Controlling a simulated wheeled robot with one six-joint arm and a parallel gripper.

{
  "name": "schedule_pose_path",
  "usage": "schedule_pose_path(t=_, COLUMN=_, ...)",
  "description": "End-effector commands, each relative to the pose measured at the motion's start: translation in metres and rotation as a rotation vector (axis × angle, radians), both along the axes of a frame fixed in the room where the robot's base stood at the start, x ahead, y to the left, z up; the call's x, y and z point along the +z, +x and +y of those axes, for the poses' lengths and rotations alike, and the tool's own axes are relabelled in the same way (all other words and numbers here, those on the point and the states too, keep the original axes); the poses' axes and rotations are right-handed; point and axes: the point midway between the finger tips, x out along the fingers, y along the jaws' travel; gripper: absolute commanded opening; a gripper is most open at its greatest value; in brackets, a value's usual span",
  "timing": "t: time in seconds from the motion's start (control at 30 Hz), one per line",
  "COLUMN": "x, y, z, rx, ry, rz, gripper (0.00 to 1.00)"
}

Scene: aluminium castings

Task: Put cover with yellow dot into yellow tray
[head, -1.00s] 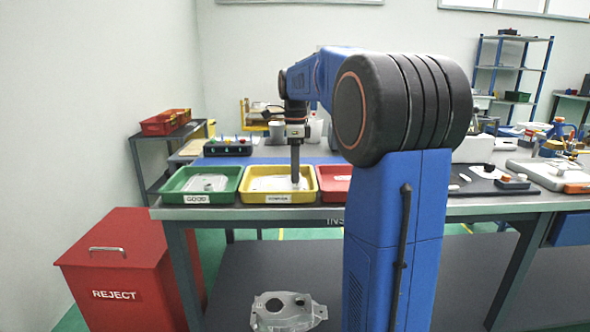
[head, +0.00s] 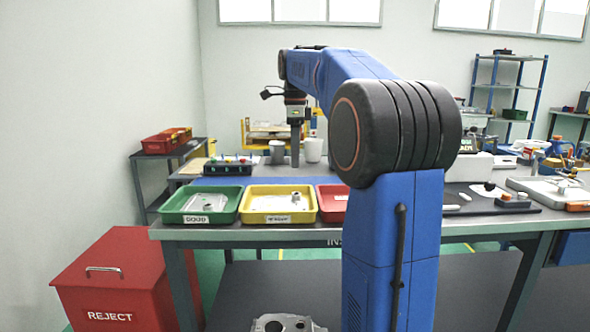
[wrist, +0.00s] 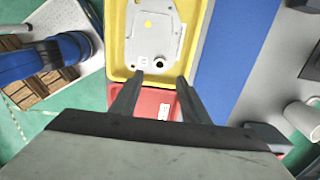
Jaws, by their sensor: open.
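My gripper (head: 295,163) hangs above and apart from the tray, pointing down. In the wrist view its two fingers (wrist: 160,84) are spread with nothing between them.
The green tray (head: 190,218) at left holds another casting. The red tray (head: 332,205) is at right, partly hidden by my arm. White cups (head: 313,149) stand behind. A red reject bin (head: 115,280) stands in front at left, and another casting (head: 285,323) sits low in front.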

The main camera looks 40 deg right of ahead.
Motion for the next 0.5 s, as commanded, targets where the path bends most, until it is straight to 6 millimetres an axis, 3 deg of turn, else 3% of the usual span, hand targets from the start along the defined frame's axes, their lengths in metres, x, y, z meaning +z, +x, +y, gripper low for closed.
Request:
schedule_pose_path(t=0.37, x=0.012, y=-0.001, z=0.001, rx=0.004, ry=-0.001, rz=-0.001, gripper=0.42)
schedule_pose_path(t=0.5, x=0.010, y=-0.010, z=0.013, rx=0.078, ry=-0.007, rz=-0.016, gripper=0.42)
